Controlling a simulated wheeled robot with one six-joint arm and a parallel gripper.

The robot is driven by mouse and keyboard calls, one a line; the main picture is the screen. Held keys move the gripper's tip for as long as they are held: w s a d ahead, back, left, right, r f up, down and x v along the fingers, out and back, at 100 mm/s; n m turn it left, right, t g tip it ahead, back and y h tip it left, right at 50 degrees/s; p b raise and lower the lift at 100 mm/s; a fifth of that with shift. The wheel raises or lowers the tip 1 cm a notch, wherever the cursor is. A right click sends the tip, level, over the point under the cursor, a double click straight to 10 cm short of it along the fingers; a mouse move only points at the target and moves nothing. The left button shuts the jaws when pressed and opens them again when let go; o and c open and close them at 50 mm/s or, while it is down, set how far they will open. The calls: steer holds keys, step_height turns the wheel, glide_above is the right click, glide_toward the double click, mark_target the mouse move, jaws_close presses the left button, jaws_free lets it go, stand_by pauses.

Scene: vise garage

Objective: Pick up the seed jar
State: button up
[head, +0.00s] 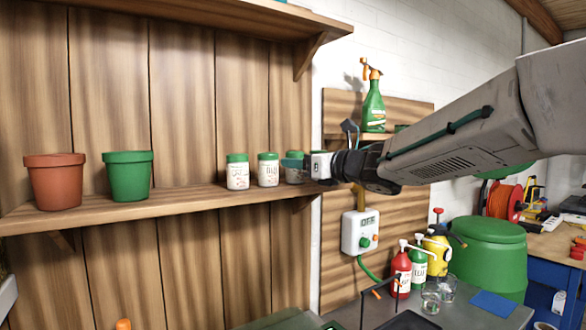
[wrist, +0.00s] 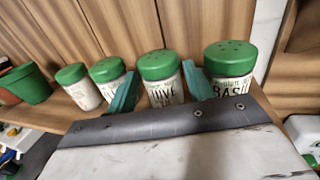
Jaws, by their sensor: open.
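Several white jars with green lids stand in a row on the wooden shelf (head: 200,199). In the wrist view one jar (wrist: 160,80), with a label that seems to end in "HIVE", stands between the two teal fingers of my open gripper (wrist: 160,92). I cannot tell whether the fingers touch it. A jar labelled "BASIL" (wrist: 229,72) stands to its right. Two more jars (wrist: 108,72) (wrist: 78,87) stand to its left. In the head view my gripper (head: 296,164) is at the right end of the row and partly hides the jars there. No label clearly reads "seed".
A terracotta pot (head: 54,181) and a green pot (head: 128,176) stand further left on the shelf. A spray bottle (head: 373,105) stands on a higher ledge at right. Below are a control box (head: 360,232), bottles (head: 401,272) and a green bin (head: 488,255). Shelf space left of the jars is free.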

steer(key=x, duration=0.2)
steer(key=shift+w+a, duration=0.15)
steer(key=shift+a, duration=0.05)
steer(key=c, duration=0.8)
steer(key=shift+o, duration=0.2)
step_height(320, 180, up, 10)
steer(key=o, duration=0.3)
steer(key=c, duration=0.3)
